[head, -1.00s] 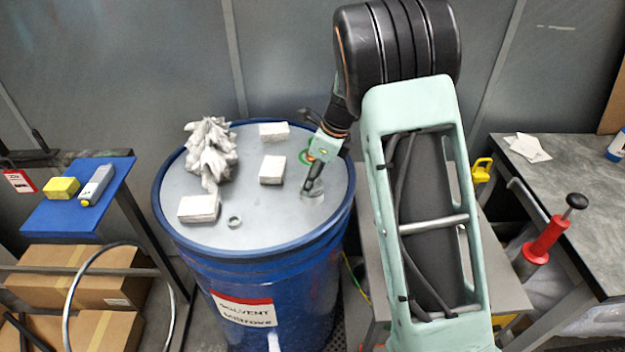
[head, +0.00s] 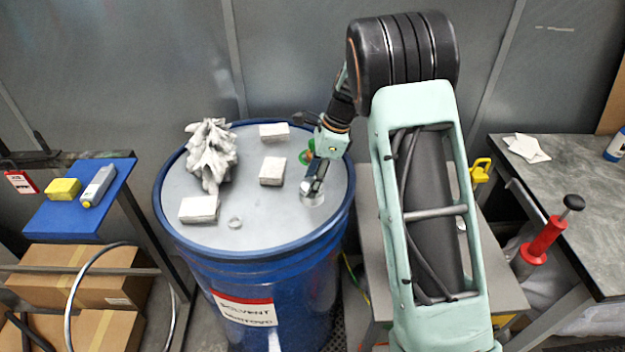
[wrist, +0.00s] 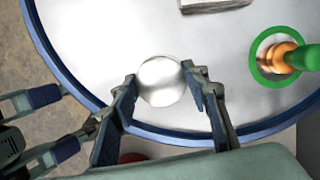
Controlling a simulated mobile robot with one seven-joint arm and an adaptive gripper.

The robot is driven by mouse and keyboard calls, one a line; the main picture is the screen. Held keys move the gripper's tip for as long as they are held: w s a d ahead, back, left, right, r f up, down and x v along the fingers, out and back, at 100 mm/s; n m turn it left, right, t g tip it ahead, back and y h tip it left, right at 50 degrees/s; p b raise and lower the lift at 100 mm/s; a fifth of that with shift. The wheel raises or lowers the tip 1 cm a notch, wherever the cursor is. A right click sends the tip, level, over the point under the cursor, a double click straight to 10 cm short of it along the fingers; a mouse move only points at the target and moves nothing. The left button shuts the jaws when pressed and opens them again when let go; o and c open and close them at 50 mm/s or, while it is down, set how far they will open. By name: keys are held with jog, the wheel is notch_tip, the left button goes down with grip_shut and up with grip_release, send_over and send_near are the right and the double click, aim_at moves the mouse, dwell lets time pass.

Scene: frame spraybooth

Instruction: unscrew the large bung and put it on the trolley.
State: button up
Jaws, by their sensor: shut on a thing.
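The large bung (wrist: 160,82) is a round, shiny metal disc near the rim of the drum lid. In the wrist view my gripper (wrist: 159,76) has one fingertip on each side of it and is shut on it. In the head view my gripper (head: 314,184) reaches down to the bung (head: 311,197), at the right of the grey lid (head: 245,205) of the blue drum (head: 250,275). The bung sits at lid level; its thread is hidden. Which stand is the trolley is unclear; a low grey-topped one (head: 372,255) stands right of the drum, partly behind my arm.
A small ring-shaped fitting (head: 235,223), white blocks (head: 272,171) and a crumpled rag (head: 211,155) lie on the lid. A blue-topped stand (head: 60,217) at left holds a yellow block and a grey bottle.

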jog(key=shift+a+r+n+g+p, duration=0.15)
jog(key=shift+n+p, duration=0.1)
jog(key=shift+n, duration=0.25)
jog(key=shift+a+f+n+g+p, duration=0.15)
jog(key=shift+n+p, duration=0.1)
jog(key=shift+n, duration=0.25)
jog(key=n, duration=0.2)
jog(key=shift+n+g+p, duration=0.3)
jog(key=shift+g, duration=0.1)
jog(key=o, duration=0.8)
jog(key=shift+c, duration=0.2)
jog(key=shift+d, duration=0.1)
